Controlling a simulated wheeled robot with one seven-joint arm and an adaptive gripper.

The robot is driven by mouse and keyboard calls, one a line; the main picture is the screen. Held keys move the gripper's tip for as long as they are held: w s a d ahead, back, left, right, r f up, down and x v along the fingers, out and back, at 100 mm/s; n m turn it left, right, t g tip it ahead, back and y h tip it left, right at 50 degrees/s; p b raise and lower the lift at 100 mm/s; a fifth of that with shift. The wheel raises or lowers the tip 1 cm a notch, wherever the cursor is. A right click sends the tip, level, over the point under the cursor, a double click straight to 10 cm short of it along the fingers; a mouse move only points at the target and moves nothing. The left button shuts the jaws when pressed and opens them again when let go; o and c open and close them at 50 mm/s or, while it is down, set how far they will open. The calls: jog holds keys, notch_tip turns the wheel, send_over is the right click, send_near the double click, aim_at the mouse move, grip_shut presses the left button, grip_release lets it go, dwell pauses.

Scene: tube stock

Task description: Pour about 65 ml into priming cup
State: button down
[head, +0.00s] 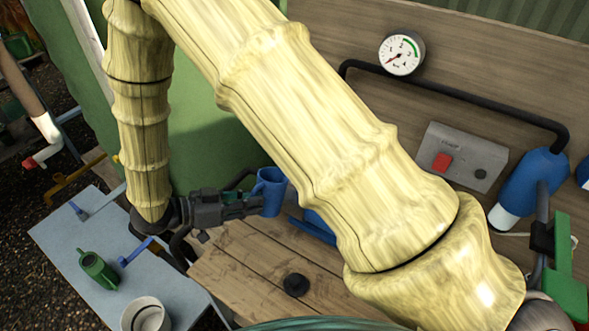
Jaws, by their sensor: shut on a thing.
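My gripper (254,203) is dark and reaches right from the end of my pale, bamboo-like arm. It is shut on a blue jug (271,188), which looks roughly upright above the back of the wooden bench. The jug's contents cannot be seen. A white round cup (133,318) stands on the grey-blue side table at the bottom left, well away from the jug. It may be the priming cup, but I see no label. A small black round fitting (296,285) sits on the bench, to the right of and below my gripper.
A green can (98,270) stands on the side table (62,238) near blue-handled valves. Behind my arm are a dial gauge (401,54), a grey box with a red button (449,157) and a blue pump (533,183). My arm hides much of the bench (238,270).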

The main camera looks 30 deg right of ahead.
jog(key=shift+f, duration=0.1)
jog(key=shift+s+a+f+m+h+b, duration=0.35)
jog(key=shift+a+f+m+h+b, duration=0.25)
jog(key=shift+f+h+b, duration=0.4)
jog(key=shift+s+a+f+m+h+b, duration=0.4)
jog(key=shift+a+f+h+b, duration=0.35)
jog(key=shift+b, duration=0.45)
